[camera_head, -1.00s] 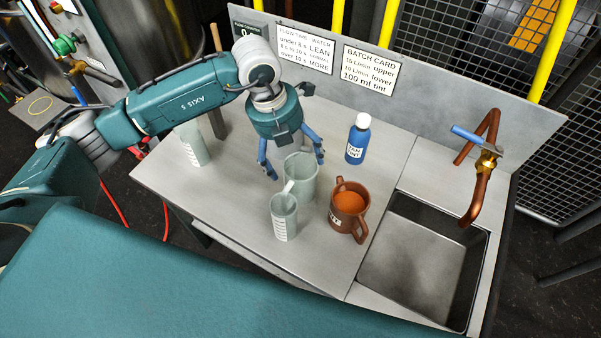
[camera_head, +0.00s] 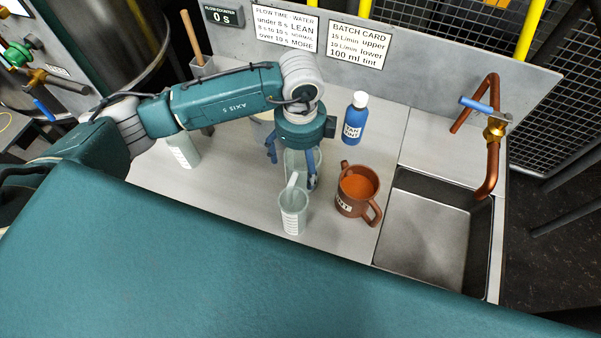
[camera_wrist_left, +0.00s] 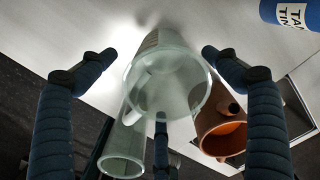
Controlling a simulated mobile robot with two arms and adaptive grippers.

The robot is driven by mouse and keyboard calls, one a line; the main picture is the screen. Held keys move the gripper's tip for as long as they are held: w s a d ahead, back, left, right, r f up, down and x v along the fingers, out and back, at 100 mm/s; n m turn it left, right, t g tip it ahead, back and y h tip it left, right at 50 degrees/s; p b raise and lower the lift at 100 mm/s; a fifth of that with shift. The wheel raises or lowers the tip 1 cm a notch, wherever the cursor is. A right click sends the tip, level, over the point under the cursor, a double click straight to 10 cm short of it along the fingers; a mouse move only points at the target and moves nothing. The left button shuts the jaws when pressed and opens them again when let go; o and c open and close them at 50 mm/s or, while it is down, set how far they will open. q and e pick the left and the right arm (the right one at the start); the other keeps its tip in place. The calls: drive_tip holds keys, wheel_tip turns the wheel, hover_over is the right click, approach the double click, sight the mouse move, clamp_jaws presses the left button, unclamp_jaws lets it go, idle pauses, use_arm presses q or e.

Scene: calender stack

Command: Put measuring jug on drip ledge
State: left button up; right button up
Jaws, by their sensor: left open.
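A large clear jug (camera_head: 301,160) stands on the steel bench, partly hidden by my left gripper. A smaller clear vessel (camera_head: 293,212) with white scale marks stands in front of it. Another clear vessel with scale marks (camera_head: 183,151) stands at the bench's left. I cannot tell for sure which is the measuring jug. My left gripper (camera_head: 291,166) is open, with its blue fingers spread about the large jug. In the wrist view this jug (camera_wrist_left: 168,80) lies between the fingers, with no clear grip on it. I cannot make out the drip ledge. My right gripper is out of view.
A brown two-handled mug (camera_head: 356,190) with orange contents stands right of the large jug. A blue tint bottle (camera_head: 354,120) stands behind it. A sink (camera_head: 425,235) with a copper tap (camera_head: 490,140) is at the right. A low back wall (camera_head: 420,75) carries cards.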

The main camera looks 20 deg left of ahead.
use_arm(q)
drive_tip(key=shift+f, duration=0.6)
drive_tip(key=f, duration=0.1)
drive_tip(key=f+p, duration=0.1)
drive_tip(key=f, duration=0.1)
drive_tip(key=d+f, duration=0.1)
drive_tip(key=shift+w+f+p, duration=0.25)
drive_tip(key=shift+f+p, duration=0.05)
drive_tip(key=shift+f, duration=0.1)
drive_tip(key=shift+a, duration=0.1)
drive_tip(key=c, duration=1.4)
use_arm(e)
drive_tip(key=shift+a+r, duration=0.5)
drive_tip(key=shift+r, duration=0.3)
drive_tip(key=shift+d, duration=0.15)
